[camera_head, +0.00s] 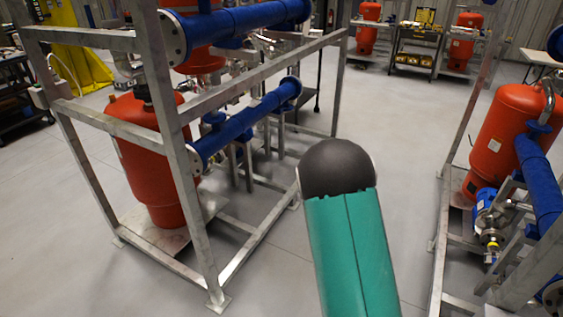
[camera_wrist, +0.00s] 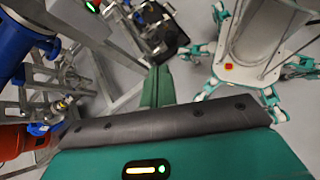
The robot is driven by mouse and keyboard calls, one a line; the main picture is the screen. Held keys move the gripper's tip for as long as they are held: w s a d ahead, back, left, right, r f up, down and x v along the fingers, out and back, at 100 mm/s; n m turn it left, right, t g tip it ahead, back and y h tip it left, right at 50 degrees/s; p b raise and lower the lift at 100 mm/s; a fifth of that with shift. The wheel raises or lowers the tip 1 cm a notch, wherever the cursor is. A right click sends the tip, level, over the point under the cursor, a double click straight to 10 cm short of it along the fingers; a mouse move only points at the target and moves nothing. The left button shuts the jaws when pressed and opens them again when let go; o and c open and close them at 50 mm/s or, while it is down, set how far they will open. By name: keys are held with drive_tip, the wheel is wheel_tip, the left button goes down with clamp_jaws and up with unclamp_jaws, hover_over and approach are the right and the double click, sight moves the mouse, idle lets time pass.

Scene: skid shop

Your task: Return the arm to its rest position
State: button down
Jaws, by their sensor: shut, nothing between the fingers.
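My arm shows in the head view as a teal link with a dark rounded end, rising from the bottom edge over the floor between two skids. In the wrist view my arm's teal casing, with a dark grey band and a small lit indicator, fills the lower part. A grey column and teal legs at the upper right look like my own body.
A galvanized skid frame (camera_head: 180,150) with a red tank (camera_head: 150,160) and blue pipes (camera_head: 245,125) stands at left. Another red tank (camera_head: 505,140) and blue pipe (camera_head: 540,185) stand at right. Grey floor (camera_head: 390,140) is clear between them. A tool cart (camera_head: 414,50) stands behind.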

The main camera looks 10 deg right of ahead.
drive_tip(key=w+a+r+m+t+y, duration=0.15)
drive_tip(key=a+r+t, duration=0.3)
drive_tip(key=r, duration=0.45)
drive_tip(key=w+a+r+m+t+y, duration=0.1)
drive_tip(key=a+r+t+y, duration=0.15)
drive_tip(key=a+r, duration=0.4)
drive_tip(key=s+a+r+m+t+y, duration=0.1)
drive_tip(key=s+a+r+t, duration=0.2)
drive_tip(key=r, duration=0.5)
drive_tip(key=s+a+r+t, duration=0.2)
drive_tip(key=a+r+t, duration=0.2)
drive_tip(key=r, duration=0.3)
drive_tip(key=shift+s+r+m+y, duration=0.35)
drive_tip(key=shift+s+y, duration=0.05)
drive_tip(key=shift+d, duration=0.2)
